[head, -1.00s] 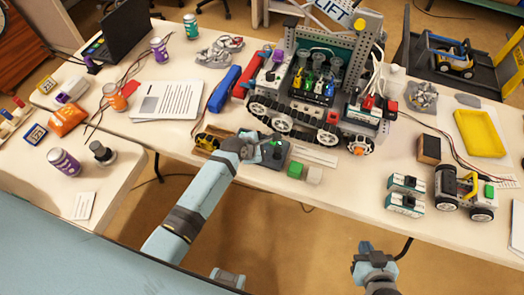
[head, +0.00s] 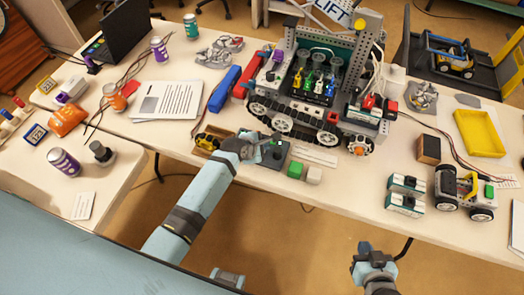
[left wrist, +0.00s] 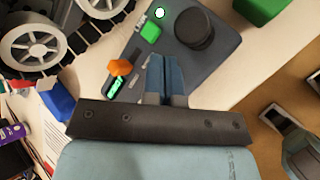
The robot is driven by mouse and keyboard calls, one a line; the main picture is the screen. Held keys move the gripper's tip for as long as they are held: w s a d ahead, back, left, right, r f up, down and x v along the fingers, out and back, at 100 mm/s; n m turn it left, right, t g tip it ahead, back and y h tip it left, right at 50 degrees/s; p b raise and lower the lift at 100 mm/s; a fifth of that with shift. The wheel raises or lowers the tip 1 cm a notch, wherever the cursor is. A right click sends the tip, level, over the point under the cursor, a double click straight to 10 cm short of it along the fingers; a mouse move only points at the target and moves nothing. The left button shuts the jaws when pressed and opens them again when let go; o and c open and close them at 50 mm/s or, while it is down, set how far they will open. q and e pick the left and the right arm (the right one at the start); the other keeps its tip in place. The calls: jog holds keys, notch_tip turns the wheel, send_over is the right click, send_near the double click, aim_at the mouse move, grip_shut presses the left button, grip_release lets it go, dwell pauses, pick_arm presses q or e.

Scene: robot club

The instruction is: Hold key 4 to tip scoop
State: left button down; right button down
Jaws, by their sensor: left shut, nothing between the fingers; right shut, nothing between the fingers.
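A dark grey controller (head: 272,160) lies near the front edge of the table, and it fills the upper middle of the left wrist view (left wrist: 190,65). It carries a black round knob (left wrist: 194,30), a green key (left wrist: 151,32), an orange key (left wrist: 121,67) and a small lit green display (left wrist: 115,86). My left gripper (head: 258,146) is shut and empty over the controller; its fingertips (left wrist: 166,60) point at its face between the orange key and the knob. I cannot tell whether they touch. A tracked robot (head: 300,118) with a black tray of coloured pieces stands behind. My right gripper (head: 365,247) is shut, off the table's front.
Teal-and-white modules (head: 405,203) and a wheeled robot (head: 463,193) stand to the right.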

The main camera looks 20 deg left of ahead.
pick_arm(q)
jog(key=shift+f, duration=0.15)
jog(key=shift+f, duration=0.25)
jog(key=shift+f, duration=0.35)
dwell(0.4)
dwell(1.1)
jog(key=shift+f, duration=0.1)
dwell(0.5)
dwell(0.6)
jog(key=shift+r+p, duration=0.9)
jog(key=shift+p, duration=0.25)
